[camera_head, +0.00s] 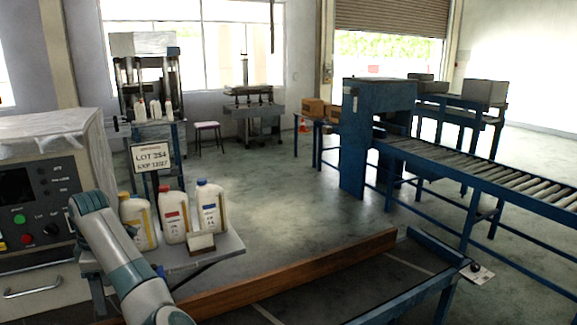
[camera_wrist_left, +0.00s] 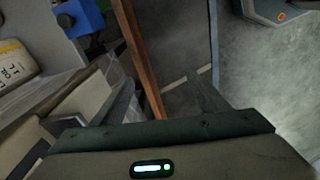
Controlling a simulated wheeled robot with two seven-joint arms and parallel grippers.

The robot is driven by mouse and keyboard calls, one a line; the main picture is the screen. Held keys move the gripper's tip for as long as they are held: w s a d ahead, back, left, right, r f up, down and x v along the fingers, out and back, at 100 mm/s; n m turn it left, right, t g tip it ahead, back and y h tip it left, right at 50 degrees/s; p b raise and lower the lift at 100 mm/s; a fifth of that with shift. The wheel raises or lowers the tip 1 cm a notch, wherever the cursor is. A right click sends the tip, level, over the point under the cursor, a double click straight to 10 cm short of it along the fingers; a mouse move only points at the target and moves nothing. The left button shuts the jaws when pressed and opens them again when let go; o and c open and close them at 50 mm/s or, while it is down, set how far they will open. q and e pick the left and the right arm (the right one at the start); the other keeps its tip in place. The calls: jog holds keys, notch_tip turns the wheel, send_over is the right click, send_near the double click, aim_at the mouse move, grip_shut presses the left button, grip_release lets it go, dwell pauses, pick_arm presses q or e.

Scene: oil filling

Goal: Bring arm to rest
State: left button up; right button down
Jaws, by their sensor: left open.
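My left arm (camera_head: 120,245) comes in at the lower left of the head view, beside the control cabinet and in front of a small side table (camera_head: 232,245). In the left wrist view my left gripper (camera_wrist_left: 165,92) is open, with its dark fingers spread and nothing seen between them. The fingertips are not clear in the head view. Three white bottles stand upright on the table: one with a yellow cap (camera_head: 138,222), one with a red cap (camera_head: 173,214) and one with a blue cap (camera_head: 211,207). My right gripper is not in view.
A control cabinet (camera_head: 50,150) stands at the left. A brown wooden beam (camera_head: 300,272) and a blue frame (camera_head: 425,290) cross the front. A roller conveyor (camera_head: 480,175) runs along the right. A small white block (camera_head: 201,244) sits on the table. The middle floor is clear.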

pick_arm(q)
jog(key=s+a+f+m+y, duration=0.3)
jog(key=s+f+m, duration=0.2)
jog(key=s+f, duration=0.4)
jog(key=s+d+f+m+t+y, duration=0.2)
jog(key=s+d+f+m, duration=0.35)
jog(key=f+m, duration=0.2)
jog(key=s+d+f+m+t+h, duration=0.1)
jog(key=s+d+f+m+h, duration=0.2)
jog(key=s+d, duration=0.5)
jog(key=s+d+f+m+h, duration=0.1)
jog(key=s+d+f+m, duration=0.1)
jog(key=s+d+m, duration=0.5)
jog(key=s+d+f+m+t+h, duration=0.1)
jog(key=s+d+f+m+h, duration=0.2)
jog(key=s+d, duration=0.7)
notch_tip(320, 180, down, 28)
jog(key=g+b, duration=0.1)
jog(key=g, duration=0.1)
jog(key=s+a+f+g+b, duration=0.1)
jog(key=s+a+f, duration=0.2)
jog(key=s+f, duration=1.5)
notch_tip(320, 180, down, 2)
jog(key=shift+s+a+f+y, duration=0.15)
jog(key=shift+s+f+y, duration=0.05)
jog(key=shift+s+y, duration=0.15)
jog(key=shift+c, duration=0.4)
